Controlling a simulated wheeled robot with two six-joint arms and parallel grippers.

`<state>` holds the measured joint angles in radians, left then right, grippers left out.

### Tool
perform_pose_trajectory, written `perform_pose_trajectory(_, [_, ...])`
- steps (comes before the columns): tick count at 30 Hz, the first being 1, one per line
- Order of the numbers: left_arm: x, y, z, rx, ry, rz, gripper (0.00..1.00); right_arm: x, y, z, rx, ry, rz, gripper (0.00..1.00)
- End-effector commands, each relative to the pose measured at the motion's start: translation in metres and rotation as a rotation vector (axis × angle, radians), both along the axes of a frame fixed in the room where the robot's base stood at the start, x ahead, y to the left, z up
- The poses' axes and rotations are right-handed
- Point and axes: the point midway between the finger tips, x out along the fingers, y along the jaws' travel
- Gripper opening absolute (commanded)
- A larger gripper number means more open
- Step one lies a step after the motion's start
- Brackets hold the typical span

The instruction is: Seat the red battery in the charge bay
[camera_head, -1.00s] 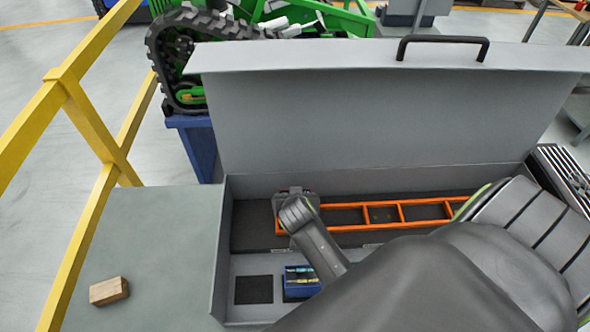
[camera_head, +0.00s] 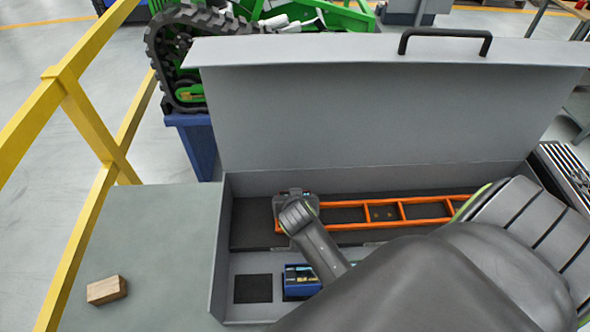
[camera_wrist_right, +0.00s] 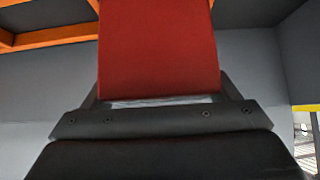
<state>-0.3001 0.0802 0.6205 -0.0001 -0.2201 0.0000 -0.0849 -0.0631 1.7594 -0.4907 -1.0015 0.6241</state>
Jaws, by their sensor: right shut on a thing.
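A red battery (camera_wrist_right: 160,50) fills the upper middle of the right wrist view. My right gripper (camera_wrist_right: 160,98) is shut on it, with a finger at either side. In the head view my right arm reaches over an open grey box, and its wrist end is above the left end of an orange frame (camera_head: 350,216). The battery is hidden under my arm there. The orange frame, with several dark cells, may be the charge bay. Orange rails also show at the top left of the right wrist view (camera_wrist_right: 50,36). I cannot tell whether the battery touches them. My left gripper is not in view.
The grey box has a raised lid (camera_head: 360,110) with a black handle. A blue bin (camera_head: 300,284) with small items and a dark pad (camera_head: 253,288) lie in its front part. A wooden block (camera_head: 107,290) sits on the left bench, beside a yellow rail (camera_head: 85,120).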

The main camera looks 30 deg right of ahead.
Motion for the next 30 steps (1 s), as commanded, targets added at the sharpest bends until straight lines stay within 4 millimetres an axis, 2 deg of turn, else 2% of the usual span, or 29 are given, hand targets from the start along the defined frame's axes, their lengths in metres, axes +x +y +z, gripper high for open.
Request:
perform_pose_trajectory(17, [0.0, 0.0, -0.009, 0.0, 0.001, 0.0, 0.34, 0.001, 0.0, -0.012, -0.002, -0.005, 0.001, 0.31])
perform_pose_trajectory(18, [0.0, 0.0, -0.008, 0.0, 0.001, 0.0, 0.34, 0.001, 0.0, -0.011, -0.001, -0.005, 0.0, 0.86])
perform_pose_trajectory(21, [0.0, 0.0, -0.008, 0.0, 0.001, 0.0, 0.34, 0.001, 0.0, -0.011, -0.001, -0.004, 0.001, 0.99])
perform_pose_trajectory(22, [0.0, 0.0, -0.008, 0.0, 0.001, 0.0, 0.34, 0.001, 0.0, -0.011, -0.001, -0.004, 0.001, 1.0])
perform_pose_trajectory(30, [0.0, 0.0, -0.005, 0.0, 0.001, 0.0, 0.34, 0.0, 0.0, -0.011, 0.0, 0.003, 0.0, 1.0])
